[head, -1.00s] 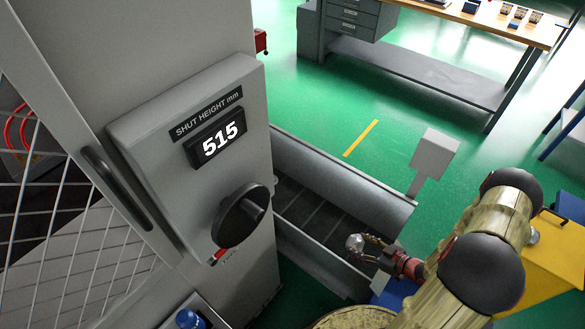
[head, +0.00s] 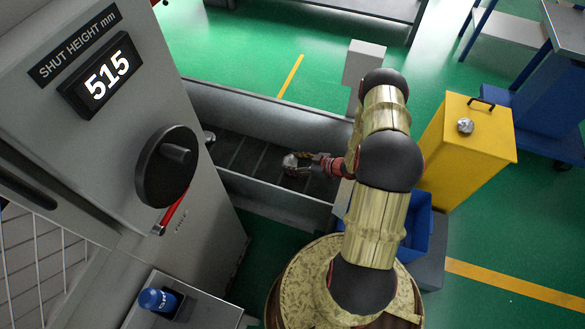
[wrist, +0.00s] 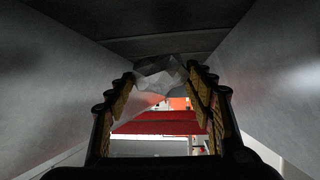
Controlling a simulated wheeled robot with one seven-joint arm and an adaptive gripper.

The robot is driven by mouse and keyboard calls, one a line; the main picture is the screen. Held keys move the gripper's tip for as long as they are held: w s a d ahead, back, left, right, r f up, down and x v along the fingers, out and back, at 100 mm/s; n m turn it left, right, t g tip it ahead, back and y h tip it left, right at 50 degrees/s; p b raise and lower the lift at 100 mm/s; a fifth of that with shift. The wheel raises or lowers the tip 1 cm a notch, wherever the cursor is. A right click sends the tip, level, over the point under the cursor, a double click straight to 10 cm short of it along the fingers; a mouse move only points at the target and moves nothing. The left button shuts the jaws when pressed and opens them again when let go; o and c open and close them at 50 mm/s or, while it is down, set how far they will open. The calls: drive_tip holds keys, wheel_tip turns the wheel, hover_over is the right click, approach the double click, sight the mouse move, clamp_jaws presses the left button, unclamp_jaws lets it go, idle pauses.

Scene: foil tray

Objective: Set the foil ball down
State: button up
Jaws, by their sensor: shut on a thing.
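The foil ball (head: 290,163) is a small crumpled silver lump at my fingertips in the head view. My gripper (head: 298,164) is shut on it, reaching in from the right over the grey trough (head: 255,112) with its dark slatted bottom. In the wrist view the foil ball (wrist: 160,75) shows pale and faceted between the two finger pads (wrist: 162,88). Grey walls slope on both sides of it there. I cannot tell whether the ball touches the trough's bottom.
A grey press panel (head: 120,120) with a black knob (head: 168,168) stands left of the trough. A yellow cabinet (head: 450,160) with a small silver object (head: 465,125) on top is at right. A blue bin (head: 415,225) stands behind my arm. Green floor is open beyond.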

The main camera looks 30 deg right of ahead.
drive_tip(key=shift+w+f, duration=0.2)
drive_tip(key=shift+f, duration=0.05)
drive_tip(key=shift+w+f+b, duration=0.15)
drive_tip(key=shift+f+b, duration=0.3)
drive_tip(key=shift+f, duration=0.45)
drive_tip(key=shift+w+f+b, duration=0.1)
drive_tip(key=shift+f+b, duration=0.3)
drive_tip(key=shift+f, duration=0.45)
drive_tip(key=shift+f, duration=0.15)
drive_tip(key=o, duration=1.2)
